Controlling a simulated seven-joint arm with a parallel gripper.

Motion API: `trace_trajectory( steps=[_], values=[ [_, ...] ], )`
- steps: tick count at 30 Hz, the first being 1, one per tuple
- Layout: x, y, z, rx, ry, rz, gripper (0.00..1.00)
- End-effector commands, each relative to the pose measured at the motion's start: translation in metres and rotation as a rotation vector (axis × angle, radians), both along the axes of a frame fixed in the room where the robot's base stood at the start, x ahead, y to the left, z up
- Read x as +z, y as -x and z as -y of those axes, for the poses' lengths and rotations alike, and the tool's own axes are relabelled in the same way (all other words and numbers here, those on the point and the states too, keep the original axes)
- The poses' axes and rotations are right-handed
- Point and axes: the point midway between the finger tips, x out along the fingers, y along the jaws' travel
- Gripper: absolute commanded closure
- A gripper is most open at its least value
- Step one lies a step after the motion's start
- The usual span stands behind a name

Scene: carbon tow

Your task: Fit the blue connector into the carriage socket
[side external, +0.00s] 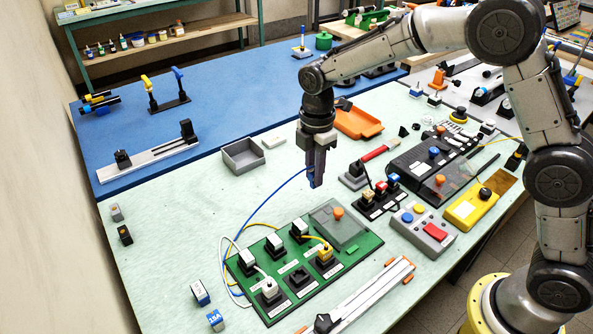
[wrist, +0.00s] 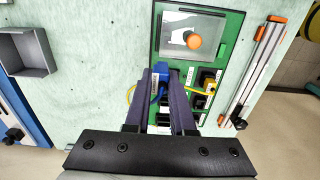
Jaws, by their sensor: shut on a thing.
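My gripper (side external: 317,183) points down above the pale green table, behind the green board. Its fingers are closed on the blue connector (wrist: 161,68), which shows between the fingertips in the wrist view; in the side view the fingers mostly hide it. A blue cable (side external: 264,204) runs from it in an arc down to the left side of the board. A silver rail (side external: 372,292) with a dark block (side external: 322,323), possibly the carriage, lies at the front edge, apart from my gripper. No socket opening can be made out on that block.
The green board (side external: 345,258) carries several plugs, cables and a clear cover with an orange knob (side external: 338,213). A grey open box (side external: 242,156) stands left of my gripper. Another rail (side external: 150,161) lies on the blue mat. The table's left part is mostly clear.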

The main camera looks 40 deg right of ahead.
Motion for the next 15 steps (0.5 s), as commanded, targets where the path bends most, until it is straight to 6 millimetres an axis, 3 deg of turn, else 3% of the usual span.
trace_trajectory(
  steps=[6, 15],
  values=[
    [0.011, 0.022, 0.005, 0.0, 0.0, 0.0, 1.0],
    [0.007, 0.03, 0.001, -0.121, -0.005, 0.011, 1.0]
  ],
)
